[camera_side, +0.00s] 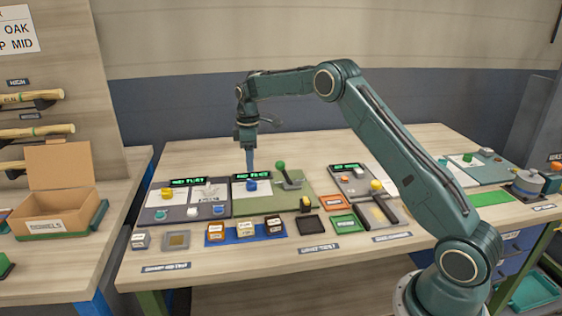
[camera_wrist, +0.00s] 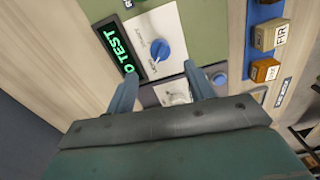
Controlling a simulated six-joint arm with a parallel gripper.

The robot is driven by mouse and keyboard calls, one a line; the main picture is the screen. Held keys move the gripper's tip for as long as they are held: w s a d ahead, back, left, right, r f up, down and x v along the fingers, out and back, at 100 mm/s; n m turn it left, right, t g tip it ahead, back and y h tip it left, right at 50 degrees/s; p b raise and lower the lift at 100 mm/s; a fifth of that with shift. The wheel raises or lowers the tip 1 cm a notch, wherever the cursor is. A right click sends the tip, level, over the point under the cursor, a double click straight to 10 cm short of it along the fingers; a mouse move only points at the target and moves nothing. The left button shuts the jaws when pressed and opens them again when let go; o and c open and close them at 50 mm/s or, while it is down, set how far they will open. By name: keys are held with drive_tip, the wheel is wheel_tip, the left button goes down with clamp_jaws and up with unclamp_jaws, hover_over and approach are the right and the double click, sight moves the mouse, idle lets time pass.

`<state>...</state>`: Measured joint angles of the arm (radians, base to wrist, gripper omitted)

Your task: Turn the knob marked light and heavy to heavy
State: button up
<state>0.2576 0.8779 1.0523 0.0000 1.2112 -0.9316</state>
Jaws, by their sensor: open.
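A blue knob (camera_wrist: 161,50) sits on a white plate (camera_wrist: 172,18) on a green panel. Small print is on the plate beside the knob, too small to read surely, and a pale mark shows on the knob's lower side in the wrist view. In the side view the knob (camera_side: 251,186) is below my gripper (camera_side: 250,166), which points straight down. In the wrist view my gripper (camera_wrist: 161,69) is open, its two fingers apart with the knob just beyond and between the tips. The fingers appear clear of the knob.
A lit display (camera_wrist: 119,48) ending in "TEST" is beside the plate. A green-topped lever (camera_side: 281,168) stands to the knob's right. Labelled blocks (camera_side: 246,229) sit on a blue strip in front. A neighbouring panel (camera_side: 160,198) with buttons lies to the left.

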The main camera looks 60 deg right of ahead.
sight(252, 185)
wheel_tip(252, 185, down, 8)
drive_tip(key=shift+f, duration=0.1)
idle(0.4)
drive_tip(key=shift+c, duration=0.2)
drive_tip(key=c, duration=0.9)
